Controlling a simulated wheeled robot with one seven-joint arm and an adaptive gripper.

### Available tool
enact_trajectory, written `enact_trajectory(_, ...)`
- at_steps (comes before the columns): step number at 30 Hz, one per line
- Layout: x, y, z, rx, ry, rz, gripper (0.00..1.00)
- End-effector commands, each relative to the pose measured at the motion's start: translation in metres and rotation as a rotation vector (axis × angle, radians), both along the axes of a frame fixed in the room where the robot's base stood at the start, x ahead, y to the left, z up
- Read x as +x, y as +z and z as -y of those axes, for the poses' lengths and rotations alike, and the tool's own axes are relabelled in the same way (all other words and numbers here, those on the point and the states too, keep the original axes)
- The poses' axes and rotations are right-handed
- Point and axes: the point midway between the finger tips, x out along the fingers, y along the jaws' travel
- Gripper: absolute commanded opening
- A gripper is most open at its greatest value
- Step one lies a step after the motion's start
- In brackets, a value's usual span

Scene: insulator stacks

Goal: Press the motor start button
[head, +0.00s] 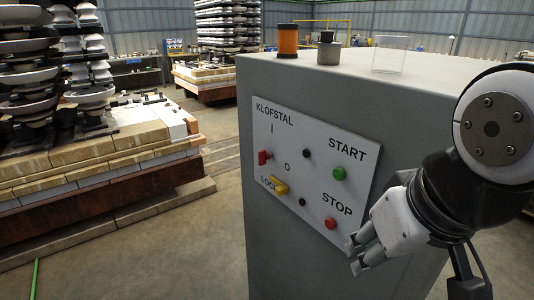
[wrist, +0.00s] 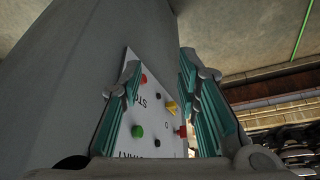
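The green START button (head: 339,173) is at the upper right of a white panel (head: 300,180) on a grey cabinet. The red STOP button (head: 331,223) is below it. My gripper (head: 355,256) is at the panel's lower right, below and right of STOP, with its fingers pointing left. In the wrist view my gripper (wrist: 160,75) has its two fingers apart, with nothing between them but the panel behind. The green button (wrist: 137,131) shows there near the left finger, and the red STOP button (wrist: 143,79) is farther off. I cannot tell the exact gap to the panel.
The panel also has a red switch (head: 263,157) and a yellow lock lever (head: 279,186), both sticking out. An orange can (head: 287,41), a grey cylinder (head: 329,53) and a clear container (head: 390,54) stand on the cabinet. Insulator stacks (head: 35,80) are at left; open floor lies between.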

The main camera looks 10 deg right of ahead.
Motion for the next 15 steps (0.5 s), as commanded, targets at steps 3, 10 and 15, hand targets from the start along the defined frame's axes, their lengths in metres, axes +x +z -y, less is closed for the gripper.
enact_trajectory(3,0.0,0.0,0.0,0.0,0.0,0.0,0.3)
enact_trajectory(10,0.0,0.0,0.0,0.0,0.0,0.0,0.3)
enact_trajectory(15,0.0,0.0,0.0,0.0,0.0,0.0,0.0)
